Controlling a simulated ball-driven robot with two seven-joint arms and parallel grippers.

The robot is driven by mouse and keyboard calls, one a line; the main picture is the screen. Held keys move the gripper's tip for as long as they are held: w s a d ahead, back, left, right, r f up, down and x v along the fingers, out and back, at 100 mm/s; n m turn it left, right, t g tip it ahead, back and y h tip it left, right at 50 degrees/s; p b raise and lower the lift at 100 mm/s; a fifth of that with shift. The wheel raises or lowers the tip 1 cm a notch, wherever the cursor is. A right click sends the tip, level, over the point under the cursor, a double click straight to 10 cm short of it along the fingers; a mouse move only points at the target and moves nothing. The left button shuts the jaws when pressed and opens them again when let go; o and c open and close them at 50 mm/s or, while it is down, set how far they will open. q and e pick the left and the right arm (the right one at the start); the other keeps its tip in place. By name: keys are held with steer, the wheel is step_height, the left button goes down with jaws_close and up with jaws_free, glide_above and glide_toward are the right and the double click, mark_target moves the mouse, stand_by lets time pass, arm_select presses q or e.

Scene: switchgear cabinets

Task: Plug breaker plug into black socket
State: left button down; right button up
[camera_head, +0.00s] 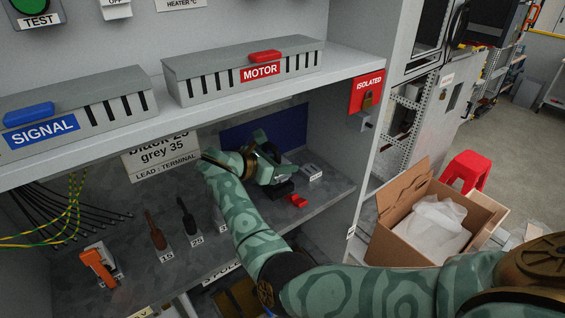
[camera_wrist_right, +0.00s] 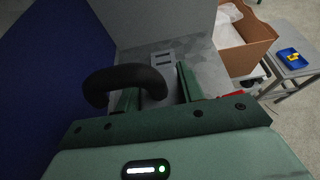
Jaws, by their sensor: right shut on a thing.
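My right gripper (camera_head: 272,170) reaches low over the lower shelf of the cabinet. In the right wrist view its two green fingers (camera_wrist_right: 158,88) stand apart, with a black curved piece (camera_wrist_right: 125,78) at the left finger; it looks like the handle of the breaker plug. No black socket shows clearly. My left gripper is out of view.
A grey slotted block (camera_head: 309,172) and a red piece (camera_head: 297,201) lie right of the gripper. The upper shelf (camera_head: 215,107) hangs above; a carton (camera_head: 435,218) stands outside.

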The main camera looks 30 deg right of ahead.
steer(key=shift+f+b, duration=0.55)
steer(key=shift+f, duration=0.5)
steer(key=o, duration=1.2)
steer(key=shift+o, duration=0.2)
